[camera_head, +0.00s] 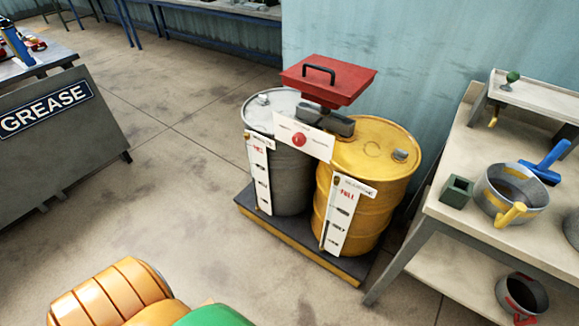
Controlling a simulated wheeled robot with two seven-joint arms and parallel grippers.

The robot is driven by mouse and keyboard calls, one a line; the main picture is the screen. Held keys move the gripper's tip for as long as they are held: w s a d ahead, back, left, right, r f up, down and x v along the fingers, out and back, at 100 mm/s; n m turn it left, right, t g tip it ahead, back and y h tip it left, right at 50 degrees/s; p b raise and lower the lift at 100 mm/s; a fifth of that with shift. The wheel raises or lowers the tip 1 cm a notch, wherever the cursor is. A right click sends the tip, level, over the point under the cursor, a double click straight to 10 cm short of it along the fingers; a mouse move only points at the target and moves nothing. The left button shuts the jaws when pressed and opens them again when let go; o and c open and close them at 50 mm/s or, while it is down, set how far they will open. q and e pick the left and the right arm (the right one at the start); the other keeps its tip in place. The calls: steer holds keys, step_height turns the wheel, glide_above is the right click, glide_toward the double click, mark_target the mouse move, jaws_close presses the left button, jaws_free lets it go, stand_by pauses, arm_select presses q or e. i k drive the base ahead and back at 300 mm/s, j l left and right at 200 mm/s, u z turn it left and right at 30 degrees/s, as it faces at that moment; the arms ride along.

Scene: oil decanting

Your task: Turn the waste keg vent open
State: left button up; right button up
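Two kegs stand side by side, a grey keg (290,178) on the left and a yellow keg (385,190) on the right. Each has a white gauge strip on its front; the small lettering is too blurred for me to tell which is the waste keg. A small grey fitting (262,99) sits on the grey keg's top and another (400,155) on the yellow keg's top. I cannot tell which is the vent or its setting. A red lidded hopper (328,80) with a black handle sits above and between the kegs. Neither gripper is in view.
The kegs stand on a dark, yellow-edged platform (285,240). A workbench (455,205) at right holds a pot (511,190), a blue-handled tool (545,162) and a green block (456,191). A grease cabinet (55,140) stands left. Floor (190,160) between is clear.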

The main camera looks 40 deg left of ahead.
mark_target(262, 99)
steer(key=u, duration=1.35)
